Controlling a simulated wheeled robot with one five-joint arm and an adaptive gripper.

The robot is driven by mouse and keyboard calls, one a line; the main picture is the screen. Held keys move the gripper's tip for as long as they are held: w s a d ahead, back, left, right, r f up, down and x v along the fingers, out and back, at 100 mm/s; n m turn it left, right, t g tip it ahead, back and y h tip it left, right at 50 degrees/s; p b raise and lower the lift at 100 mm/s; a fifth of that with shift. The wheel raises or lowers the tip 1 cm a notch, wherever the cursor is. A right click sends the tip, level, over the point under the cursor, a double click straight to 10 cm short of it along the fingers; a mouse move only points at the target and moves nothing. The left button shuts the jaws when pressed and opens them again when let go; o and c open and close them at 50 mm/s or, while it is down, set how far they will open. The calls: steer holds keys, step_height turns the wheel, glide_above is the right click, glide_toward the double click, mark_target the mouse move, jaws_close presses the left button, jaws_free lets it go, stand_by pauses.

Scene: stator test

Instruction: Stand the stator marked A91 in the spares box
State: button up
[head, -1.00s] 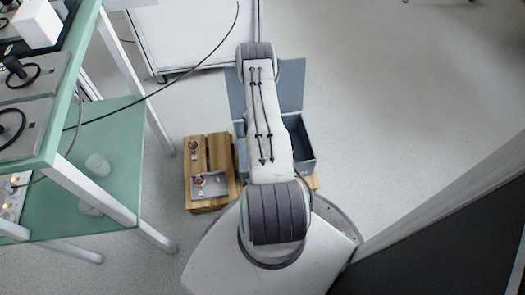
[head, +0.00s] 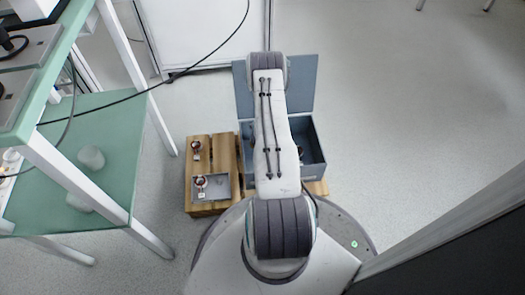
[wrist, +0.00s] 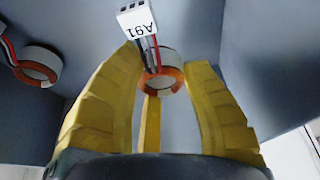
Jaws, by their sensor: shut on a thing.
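The stator marked A91 (wrist: 159,83) is a copper-coloured ring with red and black wires and a white connector (wrist: 136,18) that reads A91. My gripper (wrist: 163,78) has yellow fingers shut on this stator at their tips. In the head view my arm hides the gripper and the held stator. The grey-blue spares box (head: 316,150) stands open under my arm, its lid (head: 298,85) laid back on the far side. In the wrist view grey-blue panels surround the stator. I cannot tell whether it touches the box floor.
Another stator (wrist: 38,66) with red wires shows at the wrist view's left. Left of the box, a wooden stand (head: 226,160) bears a stator (head: 197,147) and a grey tray (head: 217,190) holding another stator (head: 201,181). A green-shelved table (head: 120,115) stands left. Open floor lies right.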

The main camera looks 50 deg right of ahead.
step_height(320, 180, down, 3)
steer(key=shift+r+b, duration=0.1)
steer(key=shift+b, duration=0.4)
steer(key=o, duration=1.2)
steer(key=shift+c, duration=0.2)
steer(key=p+v, duration=0.4)
steer(key=v, duration=0.2)
steer(key=shift+r, duration=0.1)
steer(key=p+v, duration=0.5)
steer(key=p, duration=0.2)
steer(key=shift+s+a+r+p, duration=0.1)
steer(key=shift+r+p, duration=0.25)
steer(key=shift+r, duration=0.05)
